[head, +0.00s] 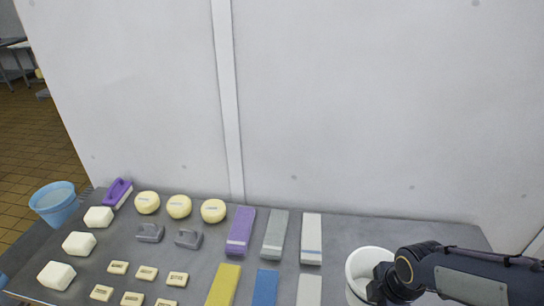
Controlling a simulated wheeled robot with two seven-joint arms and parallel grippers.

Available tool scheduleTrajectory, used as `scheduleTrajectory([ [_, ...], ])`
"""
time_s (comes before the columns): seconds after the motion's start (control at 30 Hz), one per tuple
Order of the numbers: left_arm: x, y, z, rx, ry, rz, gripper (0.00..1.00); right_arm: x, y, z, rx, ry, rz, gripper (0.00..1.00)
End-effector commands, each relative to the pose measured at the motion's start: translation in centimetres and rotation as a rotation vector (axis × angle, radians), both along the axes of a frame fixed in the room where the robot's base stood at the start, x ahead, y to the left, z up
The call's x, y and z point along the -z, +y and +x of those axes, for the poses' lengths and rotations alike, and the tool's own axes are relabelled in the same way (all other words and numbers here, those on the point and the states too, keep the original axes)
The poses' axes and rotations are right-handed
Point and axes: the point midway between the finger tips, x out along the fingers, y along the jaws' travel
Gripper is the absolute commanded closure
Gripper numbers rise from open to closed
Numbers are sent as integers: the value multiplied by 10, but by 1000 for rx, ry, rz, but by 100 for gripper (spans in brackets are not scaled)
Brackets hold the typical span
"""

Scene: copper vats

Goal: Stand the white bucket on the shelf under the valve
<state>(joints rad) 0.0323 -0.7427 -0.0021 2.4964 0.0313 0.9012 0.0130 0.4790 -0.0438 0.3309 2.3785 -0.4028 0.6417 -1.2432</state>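The white bucket (368,258) stands on the grey table at the lower right of the head view, its open rim facing up. My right arm comes in from the right, and my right gripper (378,290) is at the bucket's near right side, overlapping its rim in the picture. The fingers are dark and small, and I cannot tell whether they grip the rim. The bucket's lower part is cut off by the frame edge. My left gripper is not in view. No valve or shelf under one shows.
The grey table (340,232) stands against a white wall (370,110). It holds white blocks (79,244), round yellow cheeses (179,206), small bars (146,273), grey pieces (188,239), coloured packs (240,231) and a purple brush (118,192). A blue bucket (55,204) is at the left.

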Motion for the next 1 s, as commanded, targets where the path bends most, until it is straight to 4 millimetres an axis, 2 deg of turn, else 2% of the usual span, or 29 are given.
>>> scheduleTrajectory([
  [0.37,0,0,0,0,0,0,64,23,11,58,524,2,0,100],
  [0.7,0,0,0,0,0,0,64,55,36,116,1068,2,-1,100],
  [0.9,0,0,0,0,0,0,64,70,51,139,1300,0,1,100],
  [1.0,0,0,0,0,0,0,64,73,55,144,1356,-1,0,100],
])
